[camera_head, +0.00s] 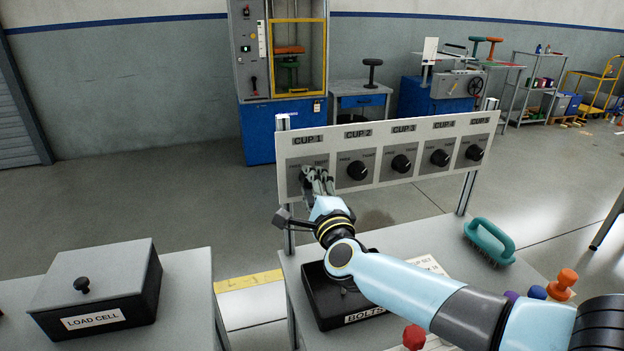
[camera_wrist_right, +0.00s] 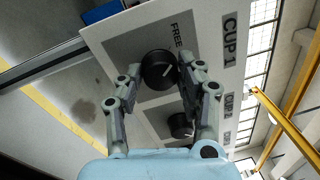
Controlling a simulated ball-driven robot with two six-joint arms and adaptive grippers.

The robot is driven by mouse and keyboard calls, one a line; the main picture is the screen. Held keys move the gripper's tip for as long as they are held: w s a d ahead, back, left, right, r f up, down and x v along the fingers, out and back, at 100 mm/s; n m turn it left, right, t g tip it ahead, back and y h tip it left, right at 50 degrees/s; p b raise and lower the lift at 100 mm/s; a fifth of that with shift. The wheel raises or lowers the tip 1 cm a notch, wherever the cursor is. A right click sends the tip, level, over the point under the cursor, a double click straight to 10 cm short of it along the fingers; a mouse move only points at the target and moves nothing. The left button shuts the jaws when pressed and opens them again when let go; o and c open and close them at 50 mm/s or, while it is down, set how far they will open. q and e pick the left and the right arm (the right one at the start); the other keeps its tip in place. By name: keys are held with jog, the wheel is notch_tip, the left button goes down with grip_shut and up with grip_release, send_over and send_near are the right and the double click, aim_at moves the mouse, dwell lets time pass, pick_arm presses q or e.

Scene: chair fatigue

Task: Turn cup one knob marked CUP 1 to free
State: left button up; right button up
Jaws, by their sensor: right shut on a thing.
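The CUP 1 knob (camera_wrist_right: 157,70) is a round black dial with a white mark. It sits on a grey plate (camera_wrist_right: 125,45) lettered FREE on the white panel (camera_head: 283,165). In the right wrist view its mark slants toward the upper right; the TIGHT lettering there is hidden behind a finger. My right gripper (camera_head: 314,180) is at the panel, and in the right wrist view its two fingers (camera_wrist_right: 160,84) are closed on opposite sides of the knob. In the head view the fingers cover most of this knob. My left gripper is not in view.
The CUP 2 knob (camera_head: 357,170) is close beside my gripper, with CUP 3 (camera_head: 401,163) and more knobs rightward. Below lie a black BOLTS bin (camera_head: 322,308) under my arm and a teal-handled brush (camera_head: 489,242). A LOAD CELL box (camera_head: 100,290) stands left.

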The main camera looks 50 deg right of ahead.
jog(key=shift+f+n, duration=0.1)
jog(key=shift+n, duration=0.5)
jog(key=o, duration=1.2)
jog(key=shift+c, duration=0.2)
jog(key=v, duration=1.2)
